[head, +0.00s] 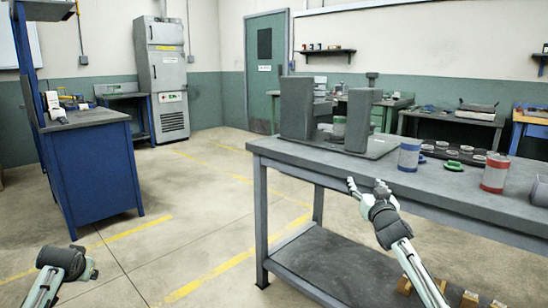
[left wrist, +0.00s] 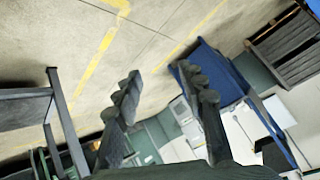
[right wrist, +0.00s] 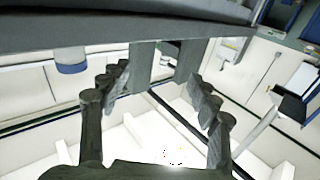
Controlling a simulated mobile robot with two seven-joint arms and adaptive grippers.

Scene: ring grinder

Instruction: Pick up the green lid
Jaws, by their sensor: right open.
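The green lid (head: 454,166) is a small bright green round piece lying on the grey workbench (head: 290,153), between the blue-banded container (head: 409,155) and the red-banded container (head: 495,173). My right gripper (head: 366,186) is open and empty at the bench's front edge, left of and nearer than the lid. Its spread fingers also show in the right wrist view (right wrist: 158,76), where the lid is not visible. My left gripper (left wrist: 160,76) is open and empty in the left wrist view, over the floor.
A grey machine with two upright blocks (head: 297,107) stands on the bench's left end. Several small round parts (head: 466,149) lie behind the lid. A grey container (head: 540,190) is at the right edge. A blue cabinet (head: 95,170) stands left; the floor between is clear.

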